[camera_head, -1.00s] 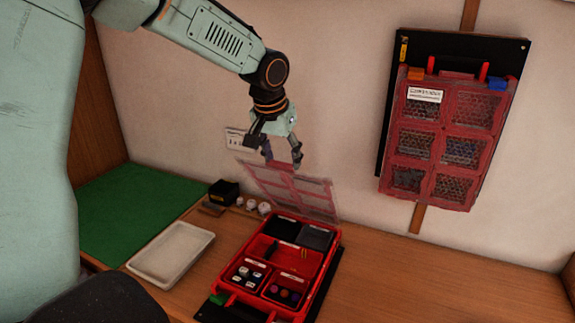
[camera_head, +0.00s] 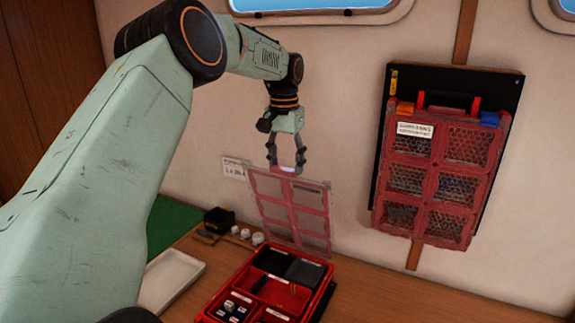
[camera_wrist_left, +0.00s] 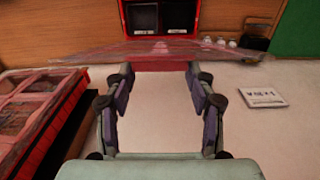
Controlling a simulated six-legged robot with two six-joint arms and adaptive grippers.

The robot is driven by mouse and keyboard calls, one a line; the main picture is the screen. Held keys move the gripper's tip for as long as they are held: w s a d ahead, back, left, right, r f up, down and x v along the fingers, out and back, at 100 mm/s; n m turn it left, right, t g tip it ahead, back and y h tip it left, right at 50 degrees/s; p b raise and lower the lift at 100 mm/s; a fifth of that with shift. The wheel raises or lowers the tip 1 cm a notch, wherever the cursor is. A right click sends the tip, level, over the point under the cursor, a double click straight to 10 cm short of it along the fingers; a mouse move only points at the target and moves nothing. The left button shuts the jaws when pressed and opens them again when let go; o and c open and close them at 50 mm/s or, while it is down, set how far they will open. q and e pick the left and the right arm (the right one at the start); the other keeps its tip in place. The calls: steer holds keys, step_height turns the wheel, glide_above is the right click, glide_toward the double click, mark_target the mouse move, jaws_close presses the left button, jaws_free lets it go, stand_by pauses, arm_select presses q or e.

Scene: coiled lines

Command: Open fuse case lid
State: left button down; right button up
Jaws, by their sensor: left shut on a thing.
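The red fuse case (camera_head: 221,291) lies on the wooden bench, its compartments uncovered. Its red-framed clear lid (camera_head: 291,207) stands up, close to upright, at the case's back edge. My left gripper (camera_head: 286,170) is at the middle of the lid's top edge, fingers pointing down, shut on the lid. In the left wrist view, the lid (camera_wrist_left: 120,52) shows nearly edge-on as a thin band beyond the finger pads, with the case's dark compartments behind it. The fingers stand well apart there, and the exact contact is hard to see. My right gripper is not in view.
A second red case (camera_head: 445,180) hangs on a black wall board to the right. A pale tray (camera_head: 171,279), a small black box (camera_head: 219,220) and several white round pieces (camera_head: 246,234) are left of the open case. A label (camera_head: 234,167) is on the wall behind.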

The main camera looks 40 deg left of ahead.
arm_select(q)
steer(key=shift+w+f+g, duration=0.25)
steer(key=shift+w+g, duration=0.05)
steer(key=shift+w, duration=0.1)
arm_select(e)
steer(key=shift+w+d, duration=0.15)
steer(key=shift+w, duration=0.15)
arm_select(q)
steer(key=c, duration=0.8)
jaws_free()
steer(key=shift+c, duration=0.2)
steer(key=o, duration=0.4)
steer(key=shift+w+a, duration=0.25)
steer(key=shift+w, duration=0.2)
step_height(320, 180, up, 12)
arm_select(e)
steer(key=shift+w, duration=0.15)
arm_select(q)
steer(key=shift+s+d, duration=0.15)
